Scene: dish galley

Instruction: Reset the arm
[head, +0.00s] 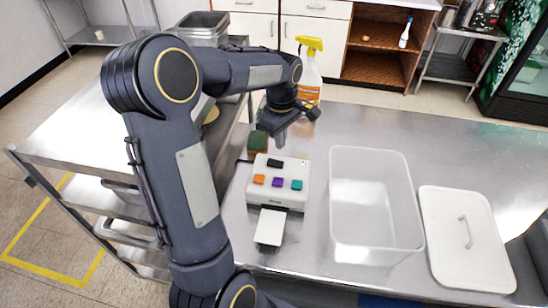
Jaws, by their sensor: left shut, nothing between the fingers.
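My left arm comes in from the left and bends over the steel counter (365,125). My left gripper (281,138) is shut and empty. It hangs above the counter, just behind a white box (278,198) with orange, purple and teal buttons and a black piece on top. I cannot see the gripper touching anything. My right gripper is not in view.
A spray bottle (309,72) with a yellow head stands behind the gripper. A green-brown sponge-like block (257,142) is left of it. A clear bin (375,246) and a white lid (466,265) lie right. A white card (270,227) is in front of the box.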

